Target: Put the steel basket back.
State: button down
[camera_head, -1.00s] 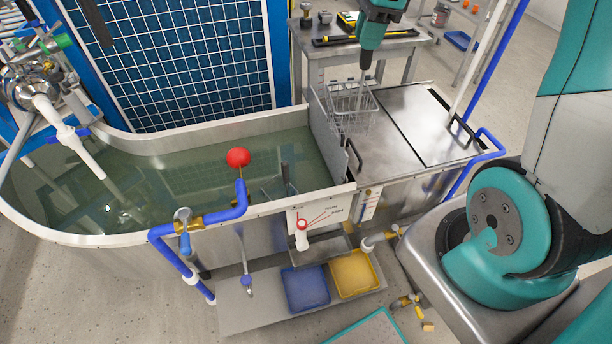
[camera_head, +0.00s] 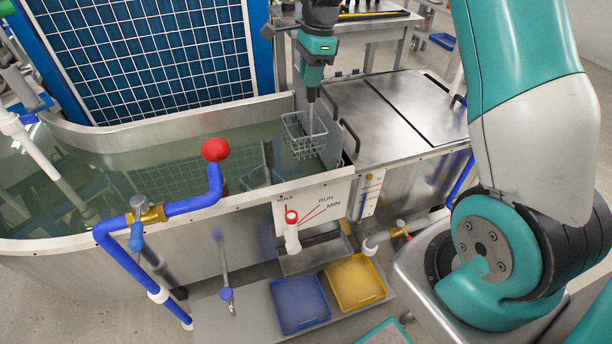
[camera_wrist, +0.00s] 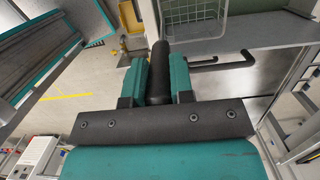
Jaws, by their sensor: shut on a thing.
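The steel basket (camera_head: 304,142) is a wire-mesh basket hanging at the right end of the water tank (camera_head: 130,242), just left of the upright grey divider plate (camera_head: 332,128). I cannot tell whether its bottom touches the water. My gripper (camera_head: 312,92) is above it, pointing down, shut on the basket's upright handle. In the wrist view, the teal fingers (camera_wrist: 158,82) close on a dark handle grip (camera_wrist: 158,68), and the wire basket (camera_wrist: 196,12) shows at the top edge, partly cut off.
A flat steel lid (camera_head: 400,112) with dark handles lies right of the divider. A blue tray (camera_head: 299,302) and a yellow tray (camera_head: 355,282) sit below. A gridded blue panel (camera_head: 145,60) stands behind.

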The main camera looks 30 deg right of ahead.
aim_at(310, 139)
notch_tip(310, 139, down, 19)
jog(key=shift+r+b, duration=0.1)
jog(key=shift+b, duration=0.45)
jog(key=c, duration=1)
grip_release()
